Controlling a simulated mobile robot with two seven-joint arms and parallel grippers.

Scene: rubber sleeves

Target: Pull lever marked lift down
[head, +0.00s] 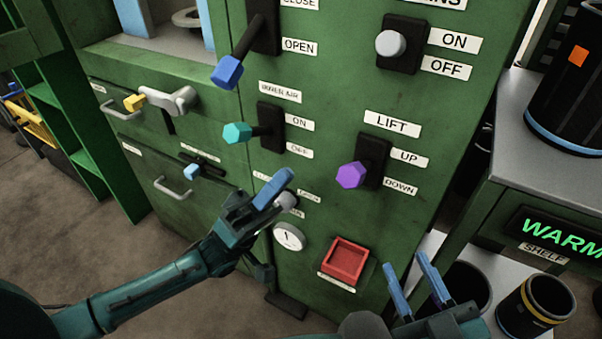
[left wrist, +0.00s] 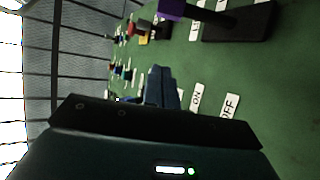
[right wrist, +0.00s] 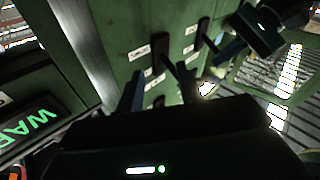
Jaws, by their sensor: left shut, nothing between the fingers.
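The lever marked LIFT has a purple knob (head: 352,175) on a dark base plate (head: 375,155) on the green panel, with UP and DOWN labels to its right. The knob stands out from the plate; I cannot tell its exact setting. A purple knob also shows at the top of the left wrist view (left wrist: 170,9). My left gripper (head: 284,182) is shut and empty, left of the purple knob and apart from it, in front of lower labels. My right gripper (head: 414,272) is open and empty, below and right of the lever. Its two fingers also show apart in the right wrist view (right wrist: 162,88).
A teal-knobbed lever (head: 237,132), a blue-knobbed lever (head: 228,72) and a grey-knobbed switch (head: 391,43) surround the LIFT lever. A shelf with dark cylinders (head: 535,305) stands at the right.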

